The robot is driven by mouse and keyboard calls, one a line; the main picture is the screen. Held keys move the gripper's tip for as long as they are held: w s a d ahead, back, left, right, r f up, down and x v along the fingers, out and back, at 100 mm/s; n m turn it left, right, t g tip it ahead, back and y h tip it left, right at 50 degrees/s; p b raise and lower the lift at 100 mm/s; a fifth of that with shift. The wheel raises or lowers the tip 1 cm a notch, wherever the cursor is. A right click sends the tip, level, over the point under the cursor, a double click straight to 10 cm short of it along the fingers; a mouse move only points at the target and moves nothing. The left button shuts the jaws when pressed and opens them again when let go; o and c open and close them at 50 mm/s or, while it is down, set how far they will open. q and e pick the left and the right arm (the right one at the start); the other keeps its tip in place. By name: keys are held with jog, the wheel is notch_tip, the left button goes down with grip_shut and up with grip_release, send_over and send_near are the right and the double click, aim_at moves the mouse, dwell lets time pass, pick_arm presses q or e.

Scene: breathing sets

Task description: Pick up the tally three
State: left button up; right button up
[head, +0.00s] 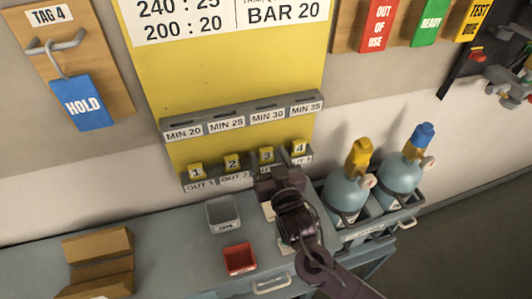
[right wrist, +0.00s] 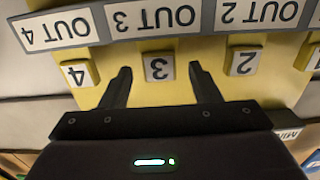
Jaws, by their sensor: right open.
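The tally three (head: 266,155) is a small yellow block with a white face marked 3, on the lower grey rail of the yellow board. In the right wrist view, turned upside down, the tally three (right wrist: 158,68) sits above the OUT 3 label. My right gripper (head: 270,174) is open in front of it. Its fingers stand either side of the tally in the right wrist view, with gaps on both sides; contact does not show. The gripper hides the OUT 3 label in the head view. My left gripper is not in view.
Tally two (head: 232,162) and tally four (head: 299,149) flank it; tally one (head: 196,171) is farther left. A rail with MIN labels (head: 240,118) runs above. Below are a grey bin (head: 222,213), a red bin (head: 239,259) and, right, two capped cylinders (head: 348,189).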

jog(key=shift+c, duration=0.5)
jog(key=c, duration=0.9)
jog(key=shift+c, duration=0.3)
jog(key=shift+r+p, duration=0.4)
jog(key=shift+p, duration=0.05)
notch_tip(320, 180, up, 3)
jog(key=p, duration=0.2)
jog(key=shift+p, duration=0.3)
jog(key=p+v, duration=0.6)
jog(key=v, duration=1.2)
